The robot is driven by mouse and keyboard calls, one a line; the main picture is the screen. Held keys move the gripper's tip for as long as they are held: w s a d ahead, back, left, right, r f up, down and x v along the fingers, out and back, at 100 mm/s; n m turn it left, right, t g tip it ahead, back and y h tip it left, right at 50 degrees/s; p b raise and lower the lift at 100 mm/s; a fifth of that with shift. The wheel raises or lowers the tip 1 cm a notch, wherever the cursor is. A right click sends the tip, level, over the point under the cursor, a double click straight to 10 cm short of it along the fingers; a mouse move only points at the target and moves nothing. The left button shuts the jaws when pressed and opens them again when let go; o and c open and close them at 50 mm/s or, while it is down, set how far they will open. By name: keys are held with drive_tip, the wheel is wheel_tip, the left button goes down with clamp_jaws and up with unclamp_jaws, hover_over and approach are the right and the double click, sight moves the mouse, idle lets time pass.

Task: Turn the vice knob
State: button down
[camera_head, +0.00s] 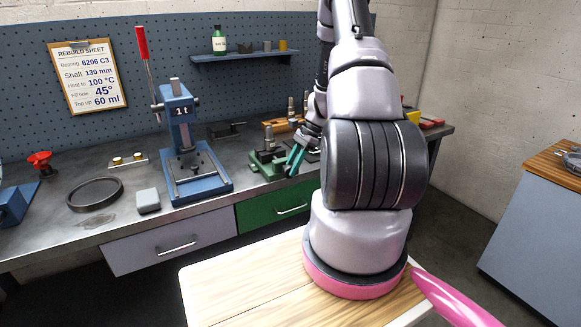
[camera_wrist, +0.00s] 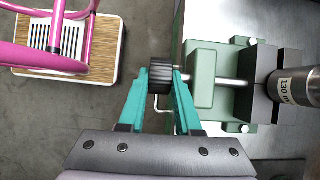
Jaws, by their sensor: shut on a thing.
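The green vice (camera_head: 268,162) stands on the workbench near its front edge, to the right of the blue press. In the wrist view its green body (camera_wrist: 205,80) lies at the right, with a metal rod running through it. The black ribbed vice knob (camera_wrist: 161,77) sits at the rod's left end. My gripper (camera_head: 293,160) has teal fingers; in the wrist view the fingers (camera_wrist: 160,73) are shut on the knob, one on each side. A metal cylinder labelled 130 (camera_wrist: 297,85) is at the dark jaws of the vice. The knob is not clear in the head view.
The blue press (camera_head: 192,170) with a red-handled lever stands left of the vice. A black ring (camera_head: 95,194) and a grey block (camera_head: 148,201) lie farther left on the bench. A wooden holder with metal pieces (camera_head: 283,123) stands behind the vice.

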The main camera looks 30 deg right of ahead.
drive_tip(key=shift+d+f+y, duration=0.15)
drive_tip(key=shift+d+y, duration=0.05)
drive_tip(key=shift+y, duration=0.9)
drive_tip(key=shift+d+f+y, duration=0.1)
drive_tip(key=shift+d+y, duration=0.05)
drive_tip(key=shift+y, duration=0.95)
drive_tip(key=c, duration=0.9)
unclamp_jaws()
drive_tip(key=v, duration=1)
drive_tip(key=shift+w+d, duration=0.1)
drive_tip(key=shift+d, duration=0.35)
